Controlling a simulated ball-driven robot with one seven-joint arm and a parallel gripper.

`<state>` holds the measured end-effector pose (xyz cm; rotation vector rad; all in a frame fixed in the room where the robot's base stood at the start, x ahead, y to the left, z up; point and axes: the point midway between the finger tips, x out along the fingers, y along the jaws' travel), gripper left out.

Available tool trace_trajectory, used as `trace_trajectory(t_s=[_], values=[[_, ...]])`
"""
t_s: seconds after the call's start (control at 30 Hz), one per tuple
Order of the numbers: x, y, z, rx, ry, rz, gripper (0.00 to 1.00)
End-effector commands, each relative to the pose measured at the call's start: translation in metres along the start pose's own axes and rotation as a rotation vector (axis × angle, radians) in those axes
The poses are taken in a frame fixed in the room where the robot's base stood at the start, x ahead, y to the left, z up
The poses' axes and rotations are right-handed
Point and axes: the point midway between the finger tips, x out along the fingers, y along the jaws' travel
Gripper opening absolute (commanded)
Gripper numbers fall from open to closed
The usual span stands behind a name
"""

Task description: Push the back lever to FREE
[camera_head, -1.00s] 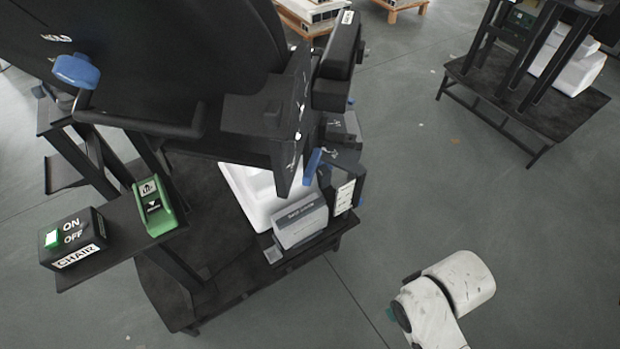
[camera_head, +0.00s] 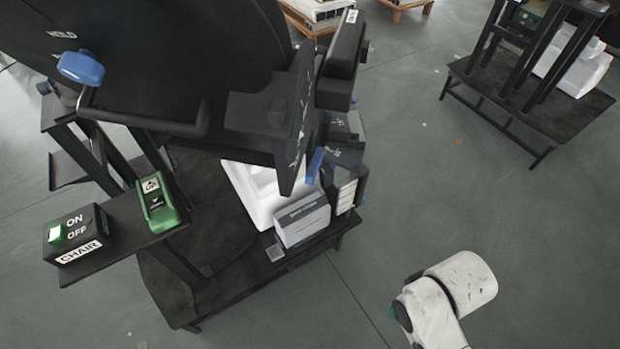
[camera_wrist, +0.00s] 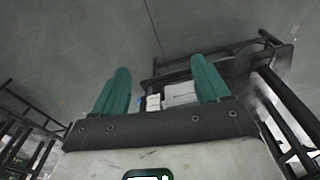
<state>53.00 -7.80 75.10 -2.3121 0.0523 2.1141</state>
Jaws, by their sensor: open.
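A blue knob (camera_head: 80,67) sits on a black bar at the upper left of the large black chair part in the head view. A smaller blue tab (camera_head: 316,165) shows near the middle. I cannot tell which is the back lever, and no FREE mark is readable. My gripper (camera_wrist: 160,65) shows in the wrist view with two teal fingers apart and nothing between them. In the head view only my white arm shows at lower right, well clear of the chair.
A black CHAIR box (camera_head: 77,233) with a lit green ON/OFF switch and a green rocker unit (camera_head: 158,203) stand on a shelf at left. A grey box (camera_head: 302,219) sits on the dark base. Another dark stand (camera_head: 528,97) is at upper right. Open floor lies between.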

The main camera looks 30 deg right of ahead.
Motion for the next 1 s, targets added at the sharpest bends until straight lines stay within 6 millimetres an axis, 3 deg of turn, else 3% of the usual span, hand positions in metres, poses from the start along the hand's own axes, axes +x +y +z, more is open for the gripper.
trace_trajectory(t_s=[0.13, 0.27, 0.4, 0.53, 0.67, 0.8, 1.0], values=[[0.005, 0.004, -0.007, -0.048, 0.0, 0.044, 0.6], [0.015, 0.019, -0.029, -0.219, -0.003, 0.199, 0.48], [0.02, 0.033, -0.07, -0.531, -0.037, 0.461, 0.47], [0.011, 0.031, -0.115, -0.856, -0.101, 0.724, 0.47], [-0.006, 0.009, -0.165, -1.195, -0.199, 1.001, 0.47], [-0.029, -0.038, -0.213, -1.539, -0.346, 1.308, 0.47], [-0.05, -0.107, -0.251, -1.851, -0.556, 1.643, 0.47]])
